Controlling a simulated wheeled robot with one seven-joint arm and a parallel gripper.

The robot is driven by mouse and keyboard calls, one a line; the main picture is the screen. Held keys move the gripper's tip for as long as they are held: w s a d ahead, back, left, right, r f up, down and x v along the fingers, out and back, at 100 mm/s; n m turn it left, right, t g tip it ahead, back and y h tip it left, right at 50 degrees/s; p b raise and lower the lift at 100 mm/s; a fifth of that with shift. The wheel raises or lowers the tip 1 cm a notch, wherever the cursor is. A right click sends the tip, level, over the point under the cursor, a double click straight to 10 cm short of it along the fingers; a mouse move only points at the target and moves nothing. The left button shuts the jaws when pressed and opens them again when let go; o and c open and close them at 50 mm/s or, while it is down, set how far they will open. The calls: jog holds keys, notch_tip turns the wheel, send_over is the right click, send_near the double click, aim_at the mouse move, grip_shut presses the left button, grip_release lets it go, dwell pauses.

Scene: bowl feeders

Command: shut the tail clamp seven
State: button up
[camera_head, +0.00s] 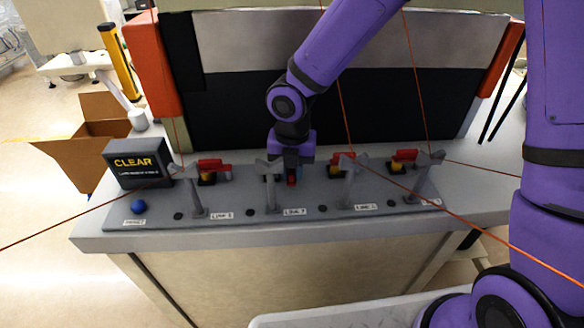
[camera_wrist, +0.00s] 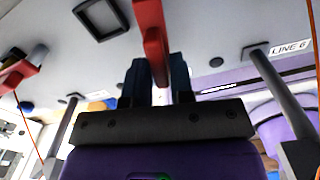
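The tail clamp at the LINE 7 label (camera_head: 294,211) is mostly hidden behind my gripper (camera_head: 291,158) in the head view. Its red handle (camera_head: 291,180) shows just below my fingertips. In the wrist view a red handle (camera_wrist: 152,38) stands between the two dark fingers of my gripper (camera_wrist: 158,78). The fingers lie close on both sides of it and appear shut on it. The clamp's jaw and any cord in it are hidden.
Other clamps with red handles flank mine, at left (camera_head: 213,165) and right (camera_head: 404,156). Grey posts (camera_head: 350,188) stand close by, and thin orange cords cross the space. A CLEAR box (camera_head: 135,164) and a blue button (camera_head: 138,206) are at the left.

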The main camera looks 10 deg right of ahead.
grip_shut()
jog(key=shift+a, duration=0.15)
jog(key=m, duration=0.1)
jog(key=a+m, duration=0.1)
jog(key=m, duration=0.1)
jog(key=shift+w+a+m, duration=0.15)
jog(key=shift+w+m, duration=0.1)
jog(key=shift+m, duration=0.15)
jog(key=m, duration=0.1)
jog(key=w+a+m, duration=0.1)
jog(key=m, duration=0.1)
jog(key=shift+a+m, duration=0.1)
jog(key=shift+m, duration=0.2)
jog(key=m, duration=0.1)
jog(key=w+m, duration=0.1)
jog(key=m, duration=0.2)
jog(key=shift+w+a, duration=0.3)
jog(key=shift+a, duration=0.1)
jog(key=shift+w+a+m, duration=0.1)
jog(key=shift+w+m, duration=0.35)
jog(key=shift+m, duration=0.7)
jog(key=shift+w+m, duration=0.4)
jog(key=shift+m, duration=0.75)
